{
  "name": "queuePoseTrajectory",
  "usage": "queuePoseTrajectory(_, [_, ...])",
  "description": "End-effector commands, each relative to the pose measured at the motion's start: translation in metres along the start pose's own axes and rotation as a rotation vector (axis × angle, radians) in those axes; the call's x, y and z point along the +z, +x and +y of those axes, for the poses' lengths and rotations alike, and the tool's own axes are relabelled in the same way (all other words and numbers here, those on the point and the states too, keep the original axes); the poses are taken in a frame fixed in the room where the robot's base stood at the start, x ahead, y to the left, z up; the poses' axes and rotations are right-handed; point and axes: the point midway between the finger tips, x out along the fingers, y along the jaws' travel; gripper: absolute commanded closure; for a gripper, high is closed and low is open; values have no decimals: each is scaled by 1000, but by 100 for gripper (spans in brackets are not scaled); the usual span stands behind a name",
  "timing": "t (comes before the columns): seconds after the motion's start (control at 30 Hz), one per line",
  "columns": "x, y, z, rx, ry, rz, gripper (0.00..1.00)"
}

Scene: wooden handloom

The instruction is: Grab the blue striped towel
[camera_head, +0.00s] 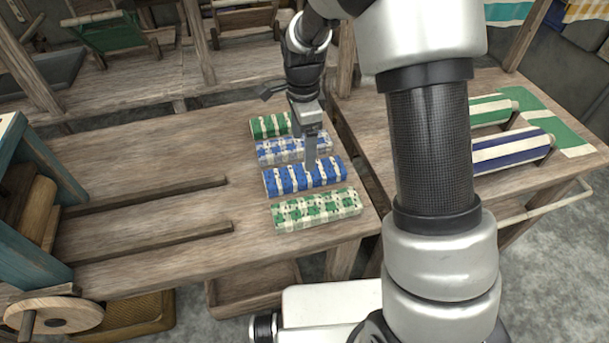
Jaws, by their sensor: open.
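The blue striped towel (286,181), a folded bar of deep blue and white bands, lies on the wooden table in a row of folded towels, third from the back. My gripper (311,168) points down over its far middle part. The jaws are open, and one finger shows in front of the towel, hiding a small part of it. I cannot tell whether the finger touches the cloth. A paler blue patterned towel (270,153) lies just behind, partly hidden by my gripper.
A green striped towel (266,126) is at the back of the row and a green patterned towel (318,210) at the front. Two wooden rails (150,246) lie on the table's left. My arm hides part of the right table with rolled cloths (512,148).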

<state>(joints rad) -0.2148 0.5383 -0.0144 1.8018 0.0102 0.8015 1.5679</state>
Motion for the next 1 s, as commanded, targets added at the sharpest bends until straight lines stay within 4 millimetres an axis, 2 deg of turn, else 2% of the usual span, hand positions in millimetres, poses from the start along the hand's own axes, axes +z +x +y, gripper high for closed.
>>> queuePoseTrajectory(0.03, [0,13,1,4,0,0,20])
queuePoseTrajectory(0.1, [0,25,1,4,-1,0,20])
queuePoseTrajectory(0.47, [-1,50,1,1,-1,0,20])
queuePoseTrajectory(0.7, [-3,86,2,3,-1,0,20])
queuePoseTrajectory(0.8, [-3,92,2,1,-1,-1,20])
queuePoseTrajectory(1.0, [-3,92,1,0,-1,0,20])
